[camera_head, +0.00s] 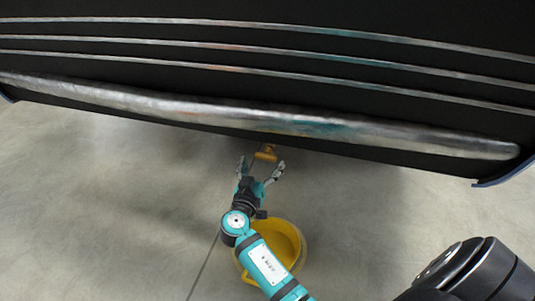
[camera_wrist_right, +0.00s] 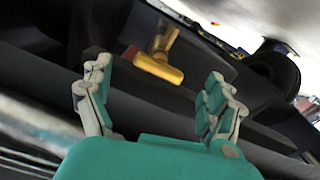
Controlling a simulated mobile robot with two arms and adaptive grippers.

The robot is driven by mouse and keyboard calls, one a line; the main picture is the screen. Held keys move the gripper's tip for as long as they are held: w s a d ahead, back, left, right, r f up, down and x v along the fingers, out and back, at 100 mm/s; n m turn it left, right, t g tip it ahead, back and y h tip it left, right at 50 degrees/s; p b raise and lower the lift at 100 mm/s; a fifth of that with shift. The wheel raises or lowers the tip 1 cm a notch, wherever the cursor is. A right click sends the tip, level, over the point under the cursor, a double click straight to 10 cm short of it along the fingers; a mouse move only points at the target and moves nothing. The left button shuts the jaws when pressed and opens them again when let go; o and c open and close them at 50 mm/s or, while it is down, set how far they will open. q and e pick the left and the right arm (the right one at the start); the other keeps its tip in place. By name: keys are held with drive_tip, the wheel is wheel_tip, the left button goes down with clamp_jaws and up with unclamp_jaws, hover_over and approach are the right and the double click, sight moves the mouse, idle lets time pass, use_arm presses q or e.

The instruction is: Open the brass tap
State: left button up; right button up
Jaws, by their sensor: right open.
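The brass tap (camera_head: 266,153) sticks out below the lower edge of the dark shell in the head view. It also shows in the right wrist view (camera_wrist_right: 158,60), as a yellow lever and body beyond the fingers. My right gripper (camera_head: 261,167) is open and empty, its two fingers spread just short of the tap. In the right wrist view the right gripper (camera_wrist_right: 155,92) has the tap ahead between its fingertips, nearer the left one, with no contact visible. My left gripper is not in view.
A dark shell (camera_head: 400,145) with long metallic strips spans the top of the head view, above the tap. A yellow bucket (camera_head: 290,245) stands on the floor beneath my right arm. The grey concrete floor (camera_head: 110,200) is clear to the left.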

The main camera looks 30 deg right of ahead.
sight(265, 160)
drive_tip(key=x, duration=0.5)
drive_tip(key=shift+w+d, duration=0.15)
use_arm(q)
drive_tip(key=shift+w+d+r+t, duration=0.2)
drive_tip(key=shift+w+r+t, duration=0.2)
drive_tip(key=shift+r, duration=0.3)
use_arm(e)
drive_tip(key=shift+w+d, duration=0.25)
drive_tip(key=shift+d, duration=0.05)
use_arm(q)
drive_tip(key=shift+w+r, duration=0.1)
use_arm(e)
drive_tip(key=shift+c, duration=0.4)
drive_tip(key=c, duration=1.1)
drive_tip(key=shift+c, duration=0.5)
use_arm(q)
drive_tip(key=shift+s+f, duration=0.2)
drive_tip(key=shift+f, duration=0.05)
use_arm(e)
drive_tip(key=shift+c, duration=0.4)
